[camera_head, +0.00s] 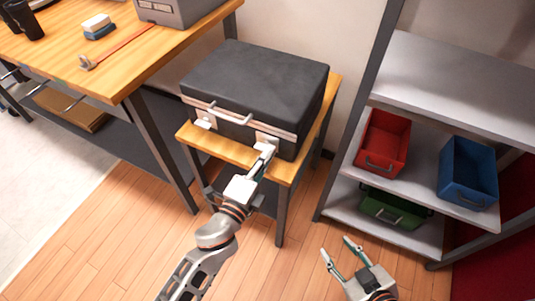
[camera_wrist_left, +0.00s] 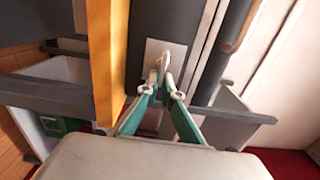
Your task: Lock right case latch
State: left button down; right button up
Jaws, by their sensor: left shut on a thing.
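A black case (camera_head: 255,78) with a light metal band and a front handle (camera_head: 231,115) lies closed on a small wooden table. Its right latch (camera_head: 262,138) is a pale plate on the front, partly hidden by my left gripper (camera_head: 266,150). In the left wrist view, the fingers of this gripper (camera_wrist_left: 164,82) converge on the small tab of the latch plate (camera_wrist_left: 178,52) and are shut on it. The left latch (camera_head: 204,121) is free. Whether the right latch is fastened cannot be told. My right gripper (camera_head: 336,246) is open and empty over the floor.
The small wooden table (camera_head: 222,153) leaves a narrow strip before the case. A workbench (camera_head: 110,75) stands at left. A grey shelf (camera_head: 445,85) at right holds a red bin (camera_head: 383,143), a blue bin (camera_head: 468,172) and a green bin (camera_head: 393,210).

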pick_arm(q)
jog(key=c, duration=2.2)
grip_release()
jog(key=shift+c, duration=0.2)
pick_arm(e)
jog(key=shift+s+f, duration=0.1)
jog(key=shift+f, duration=0.1)
pick_arm(q)
jog(key=v, duration=1.2)
pick_arm(e)
jog(key=shift+r, duration=0.1)
